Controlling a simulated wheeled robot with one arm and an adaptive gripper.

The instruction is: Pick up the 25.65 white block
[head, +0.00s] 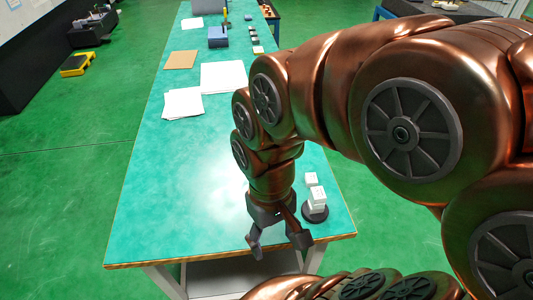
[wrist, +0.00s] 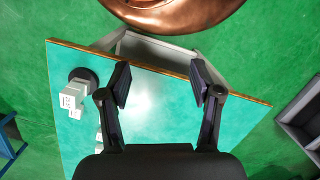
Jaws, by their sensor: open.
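Small white blocks (head: 317,195) stand on and around a round black base (head: 315,214) near the table's front right corner. In the wrist view, white blocks (wrist: 72,96) show beside the black disc (wrist: 83,74) at the left. Their markings are too small to read, so I cannot tell which is 25.65. My gripper (head: 279,242) is open and empty, over the table's front edge to the left of the blocks. In the wrist view, the space between the fingers (wrist: 160,84) holds nothing. More pale pieces (wrist: 99,138) are partly hidden behind the left finger.
The teal table (head: 170,215) is bare at its front left. White papers (head: 183,103), a brown board (head: 180,60) and a blue box (head: 218,37) lie farther back. Small blocks (head: 258,50) line the far right edge. My arm covers much of the right side.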

